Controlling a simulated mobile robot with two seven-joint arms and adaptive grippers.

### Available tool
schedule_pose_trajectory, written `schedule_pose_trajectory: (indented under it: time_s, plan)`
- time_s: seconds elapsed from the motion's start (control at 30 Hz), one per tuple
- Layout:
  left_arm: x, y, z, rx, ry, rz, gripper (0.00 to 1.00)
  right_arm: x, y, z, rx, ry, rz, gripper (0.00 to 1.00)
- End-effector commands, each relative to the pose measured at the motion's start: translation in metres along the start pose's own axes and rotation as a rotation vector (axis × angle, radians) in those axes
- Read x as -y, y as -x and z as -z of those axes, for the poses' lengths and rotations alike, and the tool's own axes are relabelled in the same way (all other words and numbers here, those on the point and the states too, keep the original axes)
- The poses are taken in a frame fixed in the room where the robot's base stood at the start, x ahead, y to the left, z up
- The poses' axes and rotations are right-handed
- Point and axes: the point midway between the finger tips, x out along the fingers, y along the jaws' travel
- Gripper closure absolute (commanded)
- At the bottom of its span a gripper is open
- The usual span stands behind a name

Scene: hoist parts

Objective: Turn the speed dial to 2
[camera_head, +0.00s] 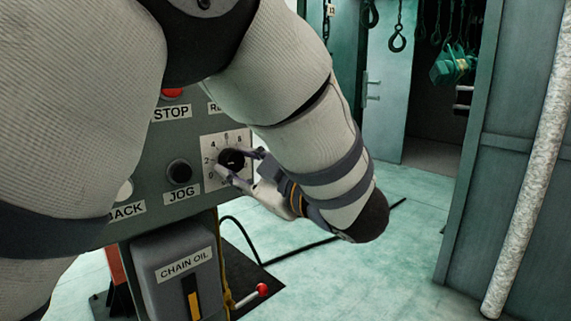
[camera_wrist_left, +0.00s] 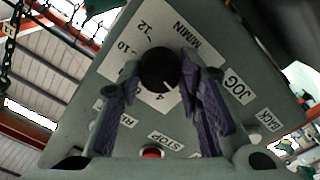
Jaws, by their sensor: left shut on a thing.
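The black speed dial (camera_head: 231,160) sits on a white scale plate (camera_head: 213,150) with numbers around it, on the front of the grey control panel. The 2 is at the dial's left in the head view. My left gripper (camera_head: 242,165) comes from the right and is shut on the dial. In the wrist view its purple finger pads lie on both sides of the dial (camera_wrist_left: 160,70). The white mark on the dial seems to point close to the 4 there; the 2 is hidden behind a finger. My right gripper is out of view.
The black JOG button (camera_head: 179,172) is just left of the dial. A red STOP button (camera_head: 172,94) sits above it. A chain oil box (camera_head: 178,270) is below the panel. A green cabinet (camera_head: 500,150) stands at the right, with open floor between.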

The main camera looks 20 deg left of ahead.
Motion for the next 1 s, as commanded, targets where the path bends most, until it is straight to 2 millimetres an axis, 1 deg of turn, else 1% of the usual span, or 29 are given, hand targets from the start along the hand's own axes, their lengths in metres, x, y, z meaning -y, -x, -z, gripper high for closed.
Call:
schedule_pose_trajectory:
  time_s: [0.03,0.07,0.1,0.13,0.37,0.47,0.57,0.7,0.8,0.9,1.0]
  plan:
    - [-0.001,-0.001,0.001,-0.003,0.002,-0.001,0.95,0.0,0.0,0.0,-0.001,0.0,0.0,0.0]
    - [-0.001,-0.001,0.001,-0.003,0.002,-0.001,0.61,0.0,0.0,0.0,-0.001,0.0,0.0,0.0]
    - [-0.001,-0.001,0.001,-0.002,0.002,-0.001,0.52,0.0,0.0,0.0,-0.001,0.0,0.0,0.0]
    - [-0.001,-0.001,0.001,-0.002,0.002,-0.001,0.47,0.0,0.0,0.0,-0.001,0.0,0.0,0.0]
    - [0.0,0.0,0.001,-0.001,0.0,-0.001,0.47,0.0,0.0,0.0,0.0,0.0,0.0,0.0]
    - [-0.001,0.004,0.0,0.0,0.0,-0.002,0.47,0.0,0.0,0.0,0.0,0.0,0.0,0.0]
    - [-0.001,0.022,0.0,0.0,0.001,-0.004,0.47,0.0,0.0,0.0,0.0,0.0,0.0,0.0]
    - [-0.001,0.062,0.0,0.0,0.001,-0.005,0.47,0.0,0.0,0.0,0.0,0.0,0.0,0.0]
    - [-0.001,0.087,0.0,-0.001,0.002,-0.004,0.47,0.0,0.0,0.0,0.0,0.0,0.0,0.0]
    - [-0.001,0.106,0.0,-0.001,0.002,-0.003,0.47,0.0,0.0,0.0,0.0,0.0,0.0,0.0]
    - [-0.001,0.116,0.0,-0.001,0.002,0.0,0.47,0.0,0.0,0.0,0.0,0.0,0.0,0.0]
